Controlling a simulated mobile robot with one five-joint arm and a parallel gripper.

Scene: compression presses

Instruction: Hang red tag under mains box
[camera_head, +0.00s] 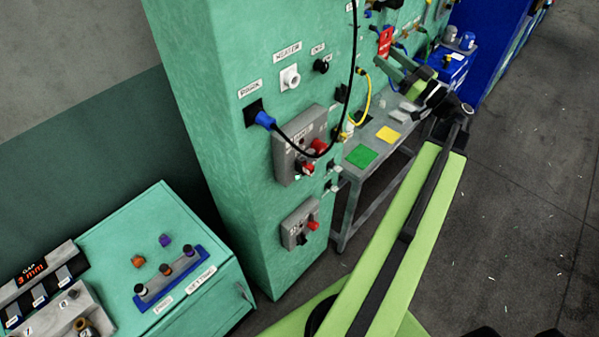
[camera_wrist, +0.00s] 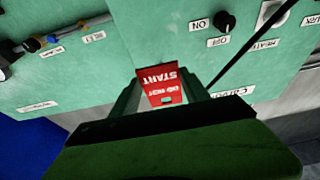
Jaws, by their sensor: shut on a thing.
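The red tag (camera_head: 385,41) is between the fingertips of my gripper (camera_head: 391,60), in front of the green press panel. In the wrist view the tag (camera_wrist: 159,80) has white lettering that reads START upside down, and a small slot at its near end. My gripper's two fingers (camera_wrist: 160,92) are shut on its sides. Two grey boxes with red and black knobs are on the panel's near face: an upper one (camera_head: 287,165) and a lower one (camera_head: 291,225). Their lettering is too small to tell which is the mains box.
A black cable runs from a blue plug (camera_head: 264,120) across the upper box. A grey bench (camera_head: 347,200) with green and yellow pads stands beside the panel. A teal cabinet (camera_head: 110,240) is at lower left. Open floor (camera_head: 510,200) lies to the right.

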